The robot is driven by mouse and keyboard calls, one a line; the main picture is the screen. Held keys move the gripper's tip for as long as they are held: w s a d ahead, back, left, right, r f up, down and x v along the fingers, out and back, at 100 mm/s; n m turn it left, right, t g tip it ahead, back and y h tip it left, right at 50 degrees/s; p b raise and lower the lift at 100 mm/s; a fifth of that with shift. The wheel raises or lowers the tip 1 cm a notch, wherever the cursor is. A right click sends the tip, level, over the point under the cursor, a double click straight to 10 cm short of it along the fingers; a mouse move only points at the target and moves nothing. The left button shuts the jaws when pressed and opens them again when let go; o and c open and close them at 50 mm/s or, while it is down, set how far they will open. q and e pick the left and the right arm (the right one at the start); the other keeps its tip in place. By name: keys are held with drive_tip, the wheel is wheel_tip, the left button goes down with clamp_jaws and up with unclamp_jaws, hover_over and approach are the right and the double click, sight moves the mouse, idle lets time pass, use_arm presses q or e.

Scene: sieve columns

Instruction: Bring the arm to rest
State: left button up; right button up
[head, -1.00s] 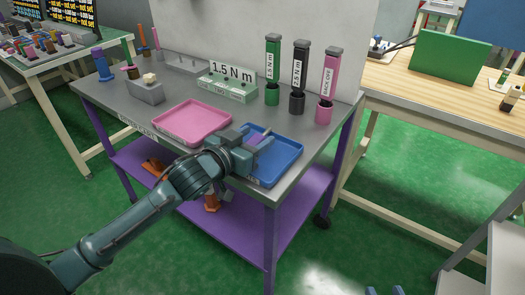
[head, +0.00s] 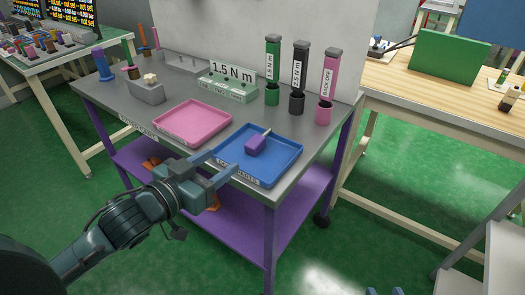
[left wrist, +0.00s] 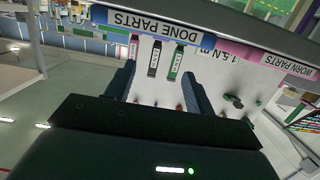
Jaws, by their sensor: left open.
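My left gripper (head: 214,165) is open and empty. Its fingertips are at the front edge of the table, by the near left side of the blue tray (head: 232,168). A purple part (head: 256,145) with a pale tip lies in the blue tray, clear of the fingers. In the left wrist view the open fingers (left wrist: 158,72) point toward the upside-down DONE PARTS label (left wrist: 150,24) on the tray's edge, with nothing between them. Two blue tips of my right gripper (head: 384,291) show apart at the bottom edge; the rest is cut off.
A pink tray (head: 167,138) lies left of the blue tray. Green (head: 272,92), black (head: 297,103) and pink (head: 324,112) tools stand behind, near a 1.5 N m sign (head: 233,70). The floor in front is open.

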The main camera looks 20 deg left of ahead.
drive_tip(key=shift+w+r, duration=0.2)
use_arm(q)
drive_tip(key=shift+s, duration=0.1)
use_arm(e)
drive_tip(key=shift+a+r, duration=0.1)
use_arm(q)
drive_tip(key=s+d+f+g+y+p, duration=0.1)
drive_tip(key=s+d+f+g+p, duration=0.1)
drive_tip(key=s+p, duration=0.4)
drive_tip(key=s+d+f+n+g+y+p, duration=0.1)
drive_tip(key=s+d+f+p, duration=0.3)
drive_tip(key=p, duration=0.7)
drive_tip(key=s+f+g, duration=0.1)
drive_tip(key=s, duration=0.1)
drive_tip(key=shift+s+d+g, duration=0.25)
drive_tip(key=shift+s+g, duration=0.05)
drive_tip(key=shift+s, duration=0.05)
use_arm(e)
drive_tip(key=r+g, duration=0.3)
drive_tip(key=shift+w+a+n+h, duration=0.2)
drive_tip(key=shift+n+h, duration=0.2)
